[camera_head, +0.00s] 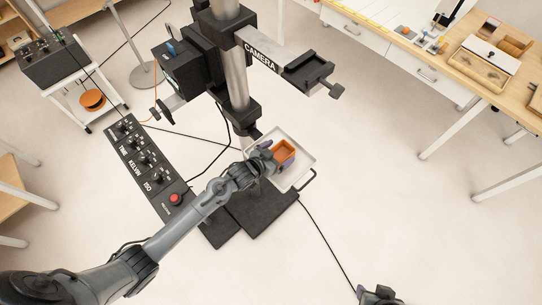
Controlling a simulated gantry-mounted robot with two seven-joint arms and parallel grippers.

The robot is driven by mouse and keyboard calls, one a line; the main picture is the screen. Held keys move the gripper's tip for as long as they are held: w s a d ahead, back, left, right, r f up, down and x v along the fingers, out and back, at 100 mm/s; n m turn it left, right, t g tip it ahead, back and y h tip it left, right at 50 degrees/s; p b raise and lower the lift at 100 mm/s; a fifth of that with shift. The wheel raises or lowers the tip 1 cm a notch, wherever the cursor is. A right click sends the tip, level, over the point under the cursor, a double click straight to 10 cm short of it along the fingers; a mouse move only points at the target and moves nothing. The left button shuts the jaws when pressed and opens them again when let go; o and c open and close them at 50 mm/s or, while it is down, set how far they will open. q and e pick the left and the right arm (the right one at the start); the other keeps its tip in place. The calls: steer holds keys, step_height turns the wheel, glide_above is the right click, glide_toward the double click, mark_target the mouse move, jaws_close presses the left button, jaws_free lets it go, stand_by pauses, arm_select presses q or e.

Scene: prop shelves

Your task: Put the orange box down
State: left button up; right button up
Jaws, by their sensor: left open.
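The small orange box (285,150) is open at the top and sits over a pale tray (302,172) on the camera stand. I cannot tell whether the box rests on the tray or is a little above it. My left gripper (276,156) is at the left side of the box, with its dark fingers beside the box walls. Its jaws are open. Part of the box's left side is hidden by the gripper. My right gripper (378,295) shows only in part at the bottom edge, away from the box.
The camera stand's column (237,85) rises just behind the tray. A black control panel (150,165) with knobs and a red button lies to the left. A wooden workbench (480,60) stands at the upper right.

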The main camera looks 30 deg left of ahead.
arm_select(q)
steer(key=s+a+r+g+y, duration=0.1)
steer(key=s+r+g, duration=0.2)
steer(key=s, duration=0.7)
steer(key=s+a+r+n+g+y, duration=0.1)
steer(key=s+r+g, duration=0.1)
steer(key=s, duration=0.8)
steer(key=s+a+r+g+y, duration=0.1)
steer(key=s+r+g, duration=0.2)
steer(key=s, duration=0.7)
steer(key=shift+s+a+r+n+g+y, duration=0.25)
steer(key=shift+a+r+n+g+y, duration=0.05)
steer(key=shift+a+r+y, duration=0.1)
step_height(320, 180, up, 14)
steer(key=p, duration=1.4)
